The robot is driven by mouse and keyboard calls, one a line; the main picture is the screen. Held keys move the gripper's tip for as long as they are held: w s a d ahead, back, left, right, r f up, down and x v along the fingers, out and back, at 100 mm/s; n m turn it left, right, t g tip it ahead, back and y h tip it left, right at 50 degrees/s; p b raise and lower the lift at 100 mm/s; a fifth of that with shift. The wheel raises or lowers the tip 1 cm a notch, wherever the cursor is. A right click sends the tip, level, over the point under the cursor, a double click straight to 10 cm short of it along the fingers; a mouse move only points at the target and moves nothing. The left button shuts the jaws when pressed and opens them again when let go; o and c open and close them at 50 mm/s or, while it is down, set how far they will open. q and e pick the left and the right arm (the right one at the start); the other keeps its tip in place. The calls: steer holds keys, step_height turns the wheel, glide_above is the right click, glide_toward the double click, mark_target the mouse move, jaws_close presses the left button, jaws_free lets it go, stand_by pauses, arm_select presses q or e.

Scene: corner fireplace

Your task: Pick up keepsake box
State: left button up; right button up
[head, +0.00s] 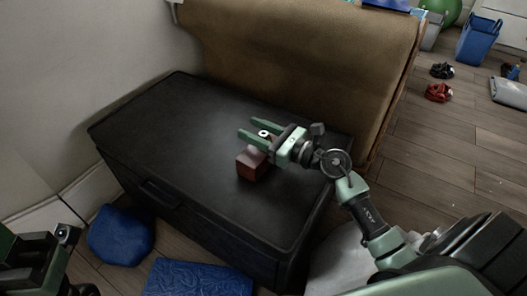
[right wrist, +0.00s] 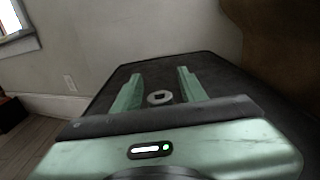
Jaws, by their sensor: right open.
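A small reddish-brown box, which looks like the keepsake box (head: 252,163), sits on the black chest (head: 165,110) near its front right part in the head view. My right gripper (head: 248,128) is open and empty, with its fingers pointing left above the chest, just behind and over the box. In the right wrist view the open fingers (right wrist: 159,88) reach over the dark top, and the box is hidden there. My left gripper (head: 62,238) is at the lower left of the head view, away from the chest; its jaws are not clear.
Blue cushions (head: 122,236) lie on the floor in front. A blue bin (head: 478,40) and red shoes (head: 438,92) are on the floor at the right.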

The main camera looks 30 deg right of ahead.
jaws_close()
